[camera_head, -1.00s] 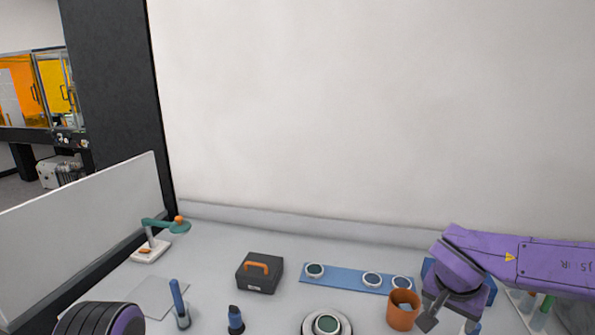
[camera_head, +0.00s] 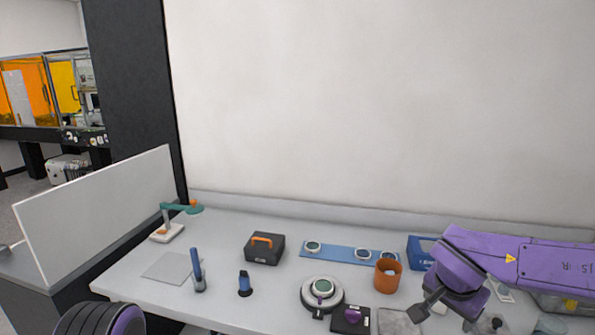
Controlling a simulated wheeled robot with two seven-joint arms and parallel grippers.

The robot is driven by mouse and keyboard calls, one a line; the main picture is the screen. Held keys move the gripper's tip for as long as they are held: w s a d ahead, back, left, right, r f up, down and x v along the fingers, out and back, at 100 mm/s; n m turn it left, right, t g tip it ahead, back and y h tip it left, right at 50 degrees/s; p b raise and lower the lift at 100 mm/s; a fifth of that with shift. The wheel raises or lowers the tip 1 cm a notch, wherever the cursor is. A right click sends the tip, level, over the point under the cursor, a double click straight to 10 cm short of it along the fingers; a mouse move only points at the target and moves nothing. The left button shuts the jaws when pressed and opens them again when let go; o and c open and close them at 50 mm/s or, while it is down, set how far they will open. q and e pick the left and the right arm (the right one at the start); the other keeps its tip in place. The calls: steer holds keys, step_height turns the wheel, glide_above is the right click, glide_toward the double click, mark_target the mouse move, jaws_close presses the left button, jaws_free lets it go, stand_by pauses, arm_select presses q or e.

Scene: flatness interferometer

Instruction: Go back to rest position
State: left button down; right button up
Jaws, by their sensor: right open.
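My right arm comes in from the right in purple, and its gripper (camera_head: 457,316) hangs open over the table's front right part, with a dark finger on each side. I see nothing held between the fingers. Only a rounded dark and purple part of my left arm shows at the bottom left; the left gripper is out of the picture. An orange cup (camera_head: 388,276) is behind and left of the gripper.
A blue strip (camera_head: 340,254) with several white-rimmed discs lies at the back. A black case (camera_head: 264,248), blue bin (camera_head: 421,252), blue-handled tool (camera_head: 197,270), small dark-blue bottle (camera_head: 244,284) and teal-armed lamp (camera_head: 181,209) stand about. A white panel (camera_head: 100,210) borders the left side.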

step_height(320, 180, down, 12)
steer(key=w+d+m+t+h+b, duration=0.2)
steer(key=m+t+h, duration=0.1)
steer(key=m+t, duration=0.1)
steer(key=s+a+f+n+y+b, duration=0.1)
steer(key=s+f, duration=0.3)
steer(key=f, duration=0.3)
steer(key=s+a+f+n+b, duration=0.1)
steer(key=s+f, duration=0.2)
steer(key=f, duration=0.4)
steer(key=s+f+n+g+y+b, duration=0.1)
steer(key=s+f+n+g, duration=0.1)
steer(key=s+f, duration=0.6)
steer(key=s+d+f+n+g+b, duration=0.1)
steer(key=s+f+n, duration=0.3)
steer(key=s+f, duration=0.4)
steer(key=s+g, duration=0.1)
steer(key=s, duration=0.5)
steer(key=shift+s+f+g+y+b, duration=0.2)
steer(key=shift+f+g+y+b, duration=0.1)
steer(key=shift+y+b, duration=0.1)
